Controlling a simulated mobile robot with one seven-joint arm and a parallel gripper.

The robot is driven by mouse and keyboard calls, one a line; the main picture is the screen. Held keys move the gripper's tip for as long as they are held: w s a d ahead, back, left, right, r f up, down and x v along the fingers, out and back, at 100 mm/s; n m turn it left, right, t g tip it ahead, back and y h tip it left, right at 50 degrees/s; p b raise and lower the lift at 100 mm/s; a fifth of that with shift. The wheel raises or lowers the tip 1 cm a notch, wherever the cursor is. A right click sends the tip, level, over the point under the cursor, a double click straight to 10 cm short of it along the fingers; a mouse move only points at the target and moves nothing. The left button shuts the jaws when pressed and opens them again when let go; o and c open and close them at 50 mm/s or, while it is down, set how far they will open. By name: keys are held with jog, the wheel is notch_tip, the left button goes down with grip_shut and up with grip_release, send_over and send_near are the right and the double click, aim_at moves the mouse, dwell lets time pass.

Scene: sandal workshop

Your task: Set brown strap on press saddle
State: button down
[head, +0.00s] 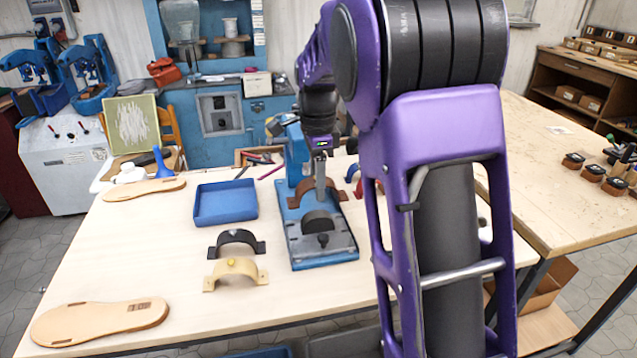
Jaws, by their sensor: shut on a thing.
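My gripper (320,194) points down over the blue press (297,160) and is shut on the brown strap (304,188). The brown strap is an arch with flat end tabs, held upright with its tabs low. The press saddle (318,222) is a dark grey rounded block on the press's base plate. In the picture the strap appears just behind and above the saddle, and I see no contact between them. The fingers hide the middle of the strap. My arm covers much of the right side of the view.
A black strap (236,239) and a cream strap (236,268) stand left of the press. A blue tray (225,202) sits behind them. Sandal soles (100,322) lie at the table's left. Blue and red straps (368,188) stand right of the press, partly hidden.

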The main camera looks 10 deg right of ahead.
aim_at(318, 214)
jog(key=shift+f+b, duration=1.6)
jog(key=shift+f, duration=0.25)
jog(key=shift+f+b, duration=0.95)
jog(key=shift+f, duration=1.1)
jog(key=shift+f, duration=0.3)
grip_release()
jog(key=shift+r+p, duration=2.7)
jog(key=shift+r, duration=0.85)
